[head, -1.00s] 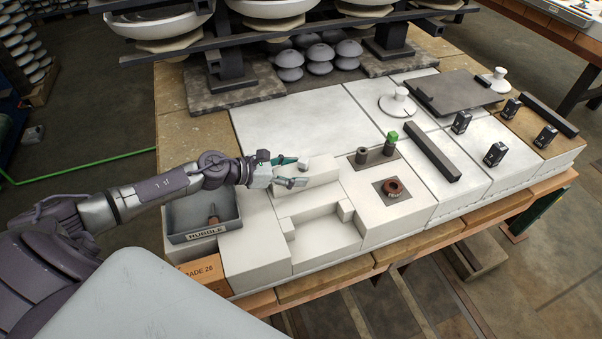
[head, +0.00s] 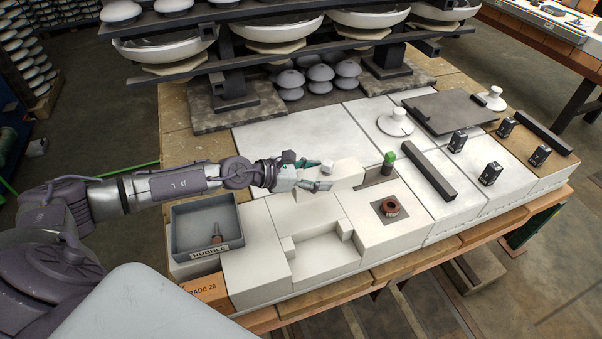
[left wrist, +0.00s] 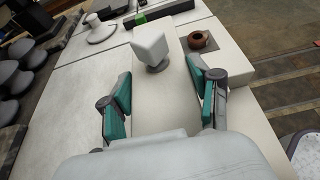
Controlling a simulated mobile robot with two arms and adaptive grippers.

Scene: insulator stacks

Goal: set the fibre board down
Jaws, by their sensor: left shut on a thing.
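A thick cream board-like block (head: 346,174), which I take to be the fibre board, is between the fingers of my left gripper (head: 316,175), above the back of the pale worktop. In the left wrist view the teal fingers (left wrist: 160,84) stand on both sides of the cream piece (left wrist: 165,105). I cannot tell whether the underside touches the worktop. My right gripper is not in view.
A grey rubble bin (head: 205,247) stands front left. A dark bar (head: 430,174) lies further right. A stepped recess (head: 325,255) is in front; pale slab (head: 275,150) behind is bare.

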